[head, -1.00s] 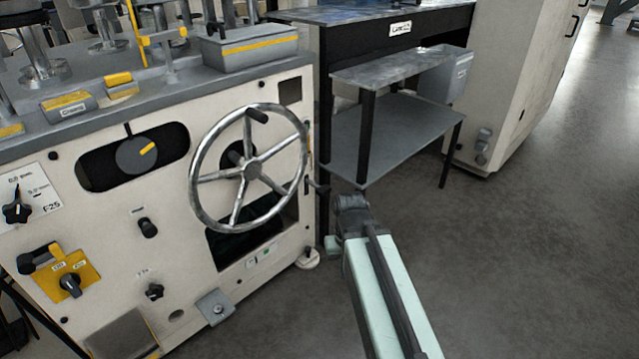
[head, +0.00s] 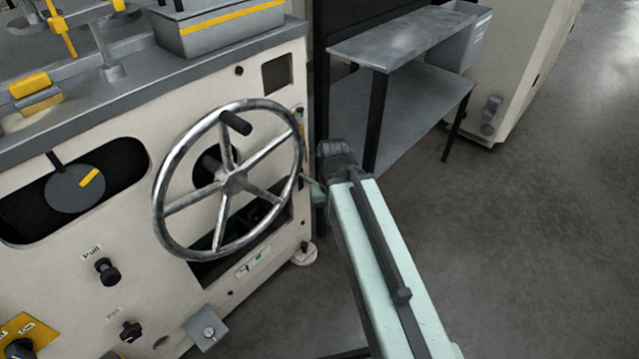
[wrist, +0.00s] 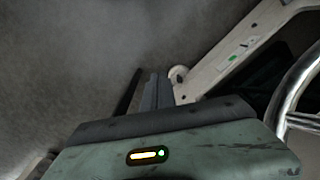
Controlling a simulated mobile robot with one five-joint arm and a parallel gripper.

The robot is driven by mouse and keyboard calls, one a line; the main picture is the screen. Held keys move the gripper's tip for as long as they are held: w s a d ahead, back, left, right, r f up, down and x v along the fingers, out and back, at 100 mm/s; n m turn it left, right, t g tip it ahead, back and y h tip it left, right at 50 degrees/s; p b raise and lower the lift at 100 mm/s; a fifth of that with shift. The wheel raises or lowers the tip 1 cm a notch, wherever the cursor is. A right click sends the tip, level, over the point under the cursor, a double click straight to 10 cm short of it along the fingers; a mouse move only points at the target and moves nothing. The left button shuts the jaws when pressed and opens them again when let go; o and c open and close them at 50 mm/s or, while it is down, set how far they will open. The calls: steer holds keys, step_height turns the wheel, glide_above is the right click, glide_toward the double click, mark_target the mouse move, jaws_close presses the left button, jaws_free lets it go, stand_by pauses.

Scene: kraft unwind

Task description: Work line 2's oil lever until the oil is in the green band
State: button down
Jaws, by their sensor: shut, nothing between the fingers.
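My gripper (wrist: 157,80) shows in the wrist view as two dark fingers lying together, shut and empty. In the head view my arm reaches up to the right edge of the cream machine (head: 235,285), and its bent joint hides most of the gripper. No oil lever or green-band gauge can be made out for certain in either view. Small fittings (head: 300,115) sit on the machine's right edge, too small to identify. In the wrist view the fingers point at the floor beside the machine's lower edge (wrist: 225,60), apart from it.
A large spoked handwheel (head: 232,182) stands out from the machine's front, left of my arm; its rim also shows in the wrist view (wrist: 285,105). A grey shelf table (head: 400,45) stands just behind my arm. Open floor (head: 530,240) lies to the right.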

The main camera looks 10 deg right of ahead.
steer(key=w+r+p, duration=0.1)
steer(key=w, duration=0.4)
step_height(320, 180, up, 8)
steer(key=r+g+p, duration=0.1)
steer(key=p, duration=0.7)
glide_above(308, 179)
steer(key=s+d, duration=0.4)
steer(key=shift+w+a+f, duration=0.2)
steer(key=shift+f, duration=0.05)
steer(key=shift+f, duration=0.1)
steer(key=f+b, duration=0.6)
steer(key=shift+s+f+b, duration=0.3)
steer(key=shift+s+f, duration=0.05)
steer(key=shift+f, duration=0.05)
